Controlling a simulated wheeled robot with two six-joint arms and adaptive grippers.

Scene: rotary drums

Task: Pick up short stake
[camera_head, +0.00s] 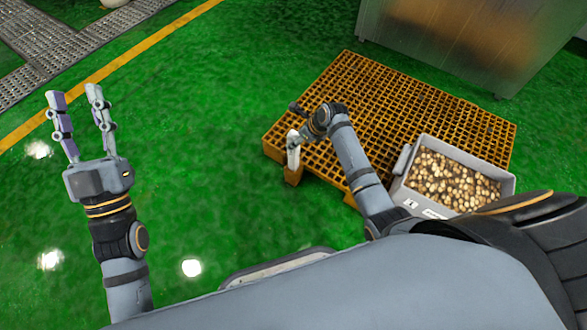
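My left gripper (76,95) is at the left of the head view, over the green floor, with its two fingers apart and nothing between them. My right arm reaches over the near-left corner of the yellow-orange grid pallet (400,105). My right gripper (293,155) is small and seen at a steep angle there, pointing down at the pallet's edge. Its fingers cannot be told apart, so I cannot see whether it holds anything. I cannot make out a short stake clearly; the spot below the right gripper is partly hidden.
A grey crate (400,185) full of small round brownish pieces stands at the pallet's right front. A large metal cabinet (470,35) stands behind the pallet. A yellow line (110,70) and metal grating (60,45) lie at the upper left. The green floor at left is clear.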

